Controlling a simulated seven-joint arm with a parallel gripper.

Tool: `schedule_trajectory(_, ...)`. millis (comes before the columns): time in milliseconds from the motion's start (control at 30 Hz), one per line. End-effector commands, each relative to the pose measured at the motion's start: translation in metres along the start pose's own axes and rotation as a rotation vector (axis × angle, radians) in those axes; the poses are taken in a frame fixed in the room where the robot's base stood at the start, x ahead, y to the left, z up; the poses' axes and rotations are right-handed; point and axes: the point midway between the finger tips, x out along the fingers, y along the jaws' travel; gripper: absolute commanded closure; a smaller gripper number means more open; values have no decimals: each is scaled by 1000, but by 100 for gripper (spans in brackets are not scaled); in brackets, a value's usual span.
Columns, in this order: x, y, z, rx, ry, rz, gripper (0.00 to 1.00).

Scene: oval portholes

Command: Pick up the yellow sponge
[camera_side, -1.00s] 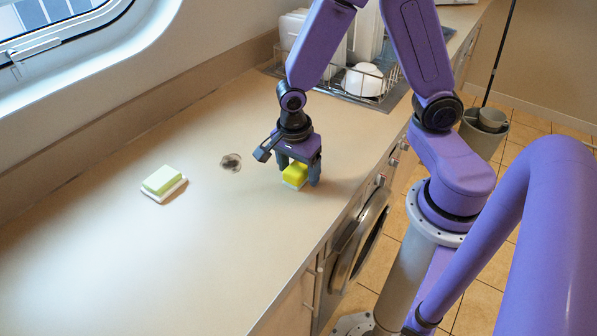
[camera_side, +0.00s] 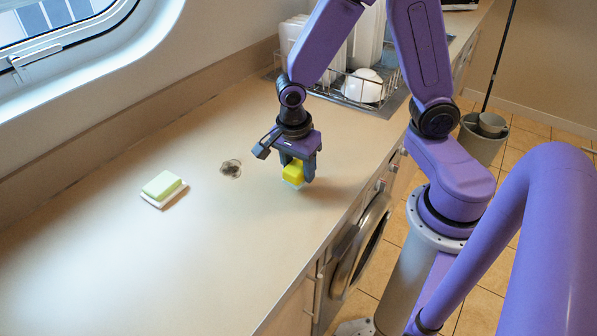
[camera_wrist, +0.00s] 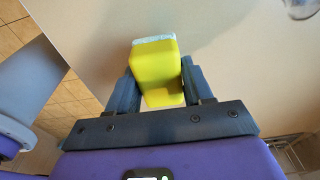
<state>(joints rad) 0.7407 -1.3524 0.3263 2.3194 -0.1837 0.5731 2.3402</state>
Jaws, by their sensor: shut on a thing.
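The yellow sponge (camera_side: 292,173) is a small bright block with a pale layer on its lower end. My gripper (camera_side: 298,176) points down and is shut on it, one finger on each side. In the wrist view the sponge (camera_wrist: 158,78) sits between the two dark fingers of my gripper (camera_wrist: 158,80), its pale end facing away from the palm. The sponge is at or just above the counter (camera_side: 215,245); the exact gap is hard to tell.
A pale green block (camera_side: 161,184) lies on a white dish at the left. A dark round mark or object (camera_side: 231,169) is between it and my gripper. A wire dish rack (camera_side: 350,88) with white dishes stands behind. The counter's front edge is at the right.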

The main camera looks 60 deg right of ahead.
Motion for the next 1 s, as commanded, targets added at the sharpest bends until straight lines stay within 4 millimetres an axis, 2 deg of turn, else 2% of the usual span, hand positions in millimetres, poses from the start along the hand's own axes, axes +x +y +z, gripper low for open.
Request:
schedule_trajectory(67, -13, 1, -1, 2, -4, -5, 84)
schedule_trajectory(500, -70, 51, -14, -1, -5, -5, 84)
schedule_trajectory(800, -88, 98, -23, -5, -4, -3, 84)
schedule_trajectory(1000, -97, 119, -27, -3, -2, -1, 84)
